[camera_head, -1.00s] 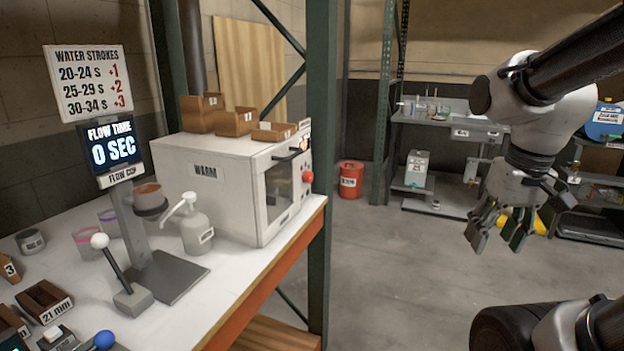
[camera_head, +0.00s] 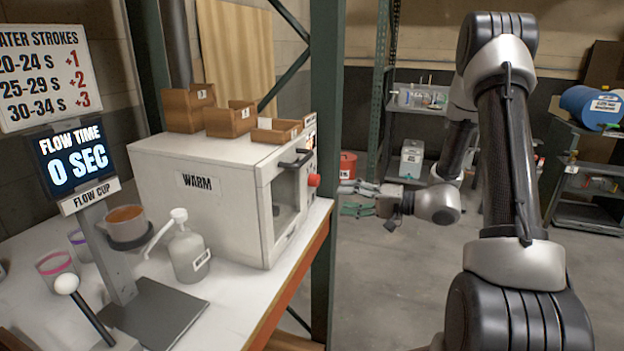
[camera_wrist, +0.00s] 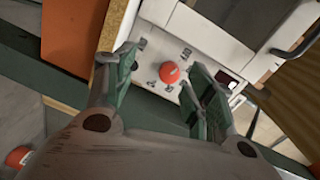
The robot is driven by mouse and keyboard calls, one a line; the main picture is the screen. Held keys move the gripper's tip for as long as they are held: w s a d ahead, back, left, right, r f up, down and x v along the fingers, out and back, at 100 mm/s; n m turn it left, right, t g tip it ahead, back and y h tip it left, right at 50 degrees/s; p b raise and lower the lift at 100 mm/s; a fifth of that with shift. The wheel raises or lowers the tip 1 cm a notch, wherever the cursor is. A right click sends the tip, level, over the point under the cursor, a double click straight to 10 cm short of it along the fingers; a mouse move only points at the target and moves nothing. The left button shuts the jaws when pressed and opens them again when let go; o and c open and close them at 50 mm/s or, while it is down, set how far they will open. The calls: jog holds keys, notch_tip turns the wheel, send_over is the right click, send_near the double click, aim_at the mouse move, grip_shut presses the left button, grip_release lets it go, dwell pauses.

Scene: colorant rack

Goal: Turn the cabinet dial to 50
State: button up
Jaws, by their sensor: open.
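The white cabinet marked WARM (camera_head: 200,200) stands on the bench. Its red dial (camera_head: 314,180) is on the right end of its front, beside the door handle. In the wrist view the red dial (camera_wrist: 169,72) shows between and beyond my fingertips, on a panel with small dark markings too small to read. My gripper (camera_head: 350,198) is to the right of the dial in the head view, its fingers pointing left toward it. In the wrist view my gripper (camera_wrist: 165,85) is open and empty, with a finger on either side of the dial and no clear contact.
A green rack post (camera_head: 323,120) stands close by the cabinet's front corner. Wooden trays (camera_head: 230,120) sit on top of the cabinet. A pump bottle (camera_head: 188,250) and the flow cup stand (camera_head: 125,260) are on the bench (camera_head: 225,310) to the left.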

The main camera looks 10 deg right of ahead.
aim_at(318, 182)
jog(key=w+a+n, duration=0.1)
jog(key=w+a, duration=0.1)
jog(key=w+a+r+n+t, duration=0.1)
jog(key=w+a, duration=0.1)
jog(key=w+a+r+n, duration=0.1)
jog(key=w+a, duration=0.1)
jog(key=shift+w+r+t, duration=0.15)
jog(key=shift+w+t, duration=0.15)
jog(key=shift+w, duration=0.05)
jog(key=shift+c, duration=0.3)
jog(key=c, duration=1)
